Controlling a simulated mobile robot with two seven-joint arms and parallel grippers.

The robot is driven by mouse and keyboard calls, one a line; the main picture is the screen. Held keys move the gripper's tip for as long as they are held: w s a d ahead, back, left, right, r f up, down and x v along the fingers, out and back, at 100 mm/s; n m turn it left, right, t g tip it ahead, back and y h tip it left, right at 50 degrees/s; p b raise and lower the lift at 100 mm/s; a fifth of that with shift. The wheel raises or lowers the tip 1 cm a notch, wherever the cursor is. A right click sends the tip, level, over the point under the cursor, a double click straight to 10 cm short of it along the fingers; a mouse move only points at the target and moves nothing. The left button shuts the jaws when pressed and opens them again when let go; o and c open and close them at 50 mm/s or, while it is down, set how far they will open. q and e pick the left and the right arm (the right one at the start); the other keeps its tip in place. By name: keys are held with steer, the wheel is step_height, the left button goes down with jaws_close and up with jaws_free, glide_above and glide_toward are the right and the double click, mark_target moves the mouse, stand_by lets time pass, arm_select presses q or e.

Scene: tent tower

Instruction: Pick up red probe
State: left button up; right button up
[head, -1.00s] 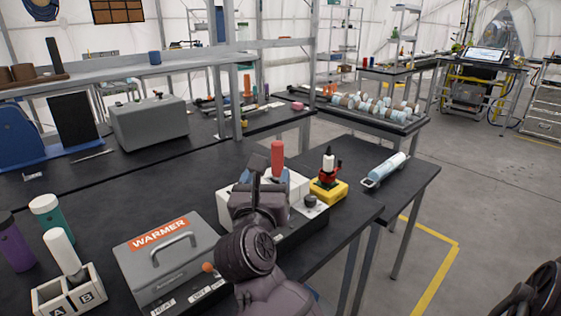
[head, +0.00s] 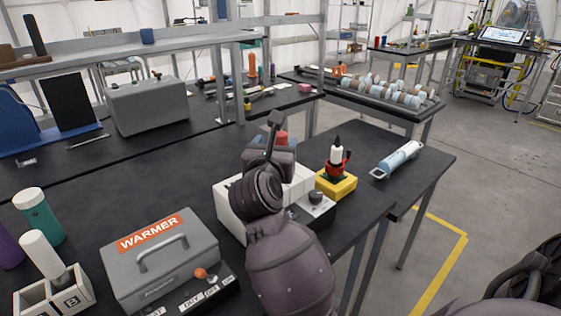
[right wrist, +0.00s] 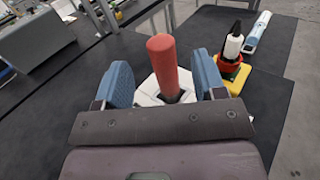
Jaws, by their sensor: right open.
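The red probe (right wrist: 163,66) stands upright in a white block (right wrist: 147,90) on the black table. In the right wrist view it rises between the two blue finger pads of my right gripper (right wrist: 166,82), with gaps on both sides. The right gripper is open. In the head view my right gripper (head: 270,143) covers most of the probe, and only a bit of red (head: 282,137) shows behind it. Whether a pad touches the probe is not visible there. My left gripper is not in view.
A yellow base with a red holder and white bottle (head: 337,170) stands just right of the block. A light-blue tube (head: 398,159) lies farther right. The grey warmer box (head: 158,259) is at front left, beside a white A/B rack (head: 72,300).

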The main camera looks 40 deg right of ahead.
mark_target(279, 140)
steer(key=shift+x, duration=2.7)
steer(key=shift+f, duration=0.2)
jaws_close()
